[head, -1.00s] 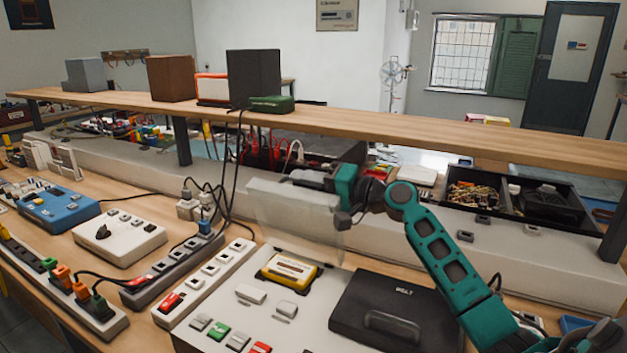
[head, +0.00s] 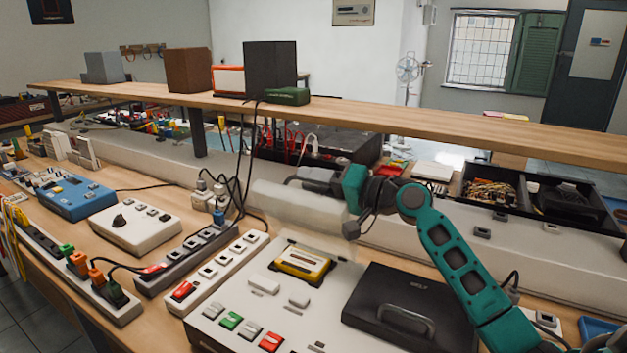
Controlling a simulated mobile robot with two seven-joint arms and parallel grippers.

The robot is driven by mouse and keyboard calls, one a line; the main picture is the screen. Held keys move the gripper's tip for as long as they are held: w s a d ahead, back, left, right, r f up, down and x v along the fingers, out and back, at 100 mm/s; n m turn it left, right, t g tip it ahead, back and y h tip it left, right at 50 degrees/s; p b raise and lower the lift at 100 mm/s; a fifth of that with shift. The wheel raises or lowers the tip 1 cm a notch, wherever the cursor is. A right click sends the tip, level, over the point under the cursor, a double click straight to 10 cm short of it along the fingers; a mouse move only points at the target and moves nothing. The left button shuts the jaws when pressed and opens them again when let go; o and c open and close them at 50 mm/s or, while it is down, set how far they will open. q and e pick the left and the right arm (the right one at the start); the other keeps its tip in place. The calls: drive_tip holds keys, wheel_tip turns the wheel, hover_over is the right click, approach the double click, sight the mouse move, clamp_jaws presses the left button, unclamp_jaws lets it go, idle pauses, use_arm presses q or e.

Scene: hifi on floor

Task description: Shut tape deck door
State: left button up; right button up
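The tape deck (head: 235,308) is a pale panel on the bench with a yellow cassette (head: 303,264) in its bay. Its pale door (head: 290,205) stands raised behind the bay, away from the cassette. My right gripper (head: 335,203) is at the right part of the door, with grey and dark parts by the door's top and right edge. Whether it touches the door, and how far its fingers are apart, I cannot tell. My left gripper is not in view.
A black handled lid (head: 405,305) lies right of the cassette bay. A wooden shelf (head: 400,117) runs above the bench behind my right arm. Power strips (head: 190,258), cables and a white box (head: 132,228) crowd the left. A dark parts tray (head: 535,205) is at right.

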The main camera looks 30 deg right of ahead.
drive_tip(key=shift+o, duration=0.8)
drive_tip(key=b+v, duration=0.2)
drive_tip(key=v, duration=1.1)
drive_tip(key=shift+r, duration=0.1)
